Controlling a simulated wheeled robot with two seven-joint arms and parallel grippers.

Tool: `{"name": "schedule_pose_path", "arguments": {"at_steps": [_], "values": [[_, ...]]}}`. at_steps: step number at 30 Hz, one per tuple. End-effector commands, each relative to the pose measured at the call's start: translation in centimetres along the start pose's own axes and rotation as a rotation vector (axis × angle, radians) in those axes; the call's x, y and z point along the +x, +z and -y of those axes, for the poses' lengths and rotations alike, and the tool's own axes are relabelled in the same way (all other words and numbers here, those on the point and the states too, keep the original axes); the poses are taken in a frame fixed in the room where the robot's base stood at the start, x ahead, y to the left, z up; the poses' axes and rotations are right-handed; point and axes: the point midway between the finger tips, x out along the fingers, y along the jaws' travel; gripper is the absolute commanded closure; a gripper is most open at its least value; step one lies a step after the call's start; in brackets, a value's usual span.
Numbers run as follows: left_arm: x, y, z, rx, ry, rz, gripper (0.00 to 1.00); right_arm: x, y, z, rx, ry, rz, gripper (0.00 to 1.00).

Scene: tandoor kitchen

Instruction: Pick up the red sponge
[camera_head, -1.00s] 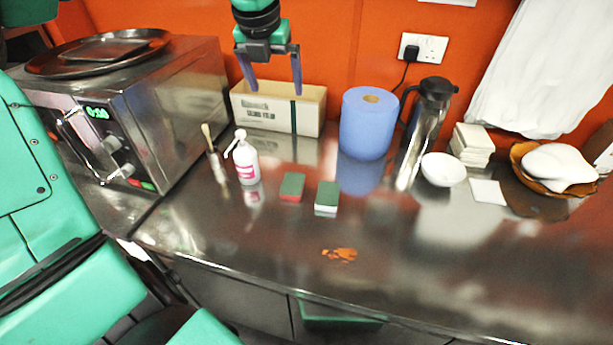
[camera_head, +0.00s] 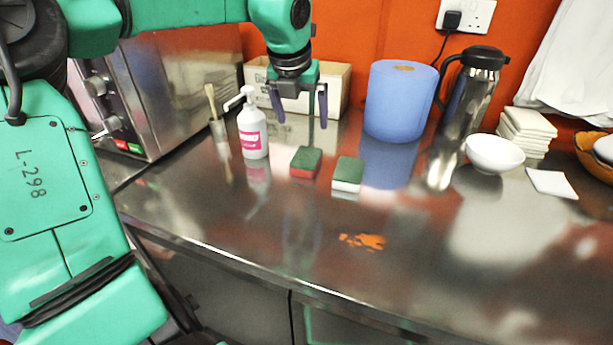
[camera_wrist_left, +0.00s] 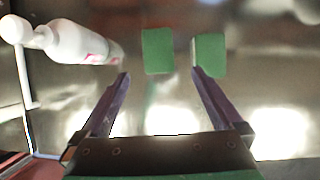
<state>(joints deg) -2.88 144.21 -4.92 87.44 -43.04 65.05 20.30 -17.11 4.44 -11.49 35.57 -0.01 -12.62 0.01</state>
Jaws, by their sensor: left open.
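The red sponge (camera_head: 304,170) with a green top lies on the steel counter, between the pump bottle (camera_head: 252,135) and a white sponge with a green top (camera_head: 347,174). My left gripper (camera_head: 301,118) is open and empty, above and behind the red sponge in the head view. In the left wrist view the gripper (camera_wrist_left: 158,75) has its fingers apart. The green top of one sponge (camera_wrist_left: 158,52) shows between and beyond the fingertips. The other sponge (camera_wrist_left: 210,55) is just beyond the right fingertip. My right gripper is not in view.
A cardboard box (camera_head: 335,88) and a blue paper roll (camera_head: 400,100) stand at the back. A brush in a holder (camera_head: 217,125) is left of the bottle. A steel flask (camera_head: 468,105) and white bowl (camera_head: 494,153) are to the right. Orange spill (camera_head: 362,241) marks the front counter.

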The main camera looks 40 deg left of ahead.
Motion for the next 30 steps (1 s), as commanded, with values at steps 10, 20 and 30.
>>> {"name": "schedule_pose_path", "arguments": {"at_steps": [10,20,30], "values": [[7.5,0.0,-0.1,0.0,0.001,-0.004,0.0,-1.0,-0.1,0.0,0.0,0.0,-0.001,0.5],[12.8,-0.4,-0.5,0.0,0.001,-0.004,0.0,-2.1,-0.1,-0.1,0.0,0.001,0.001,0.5],[13.2,-0.4,-0.5,0.0,0.0,0.0,0.0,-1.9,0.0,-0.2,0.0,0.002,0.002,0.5]]}}
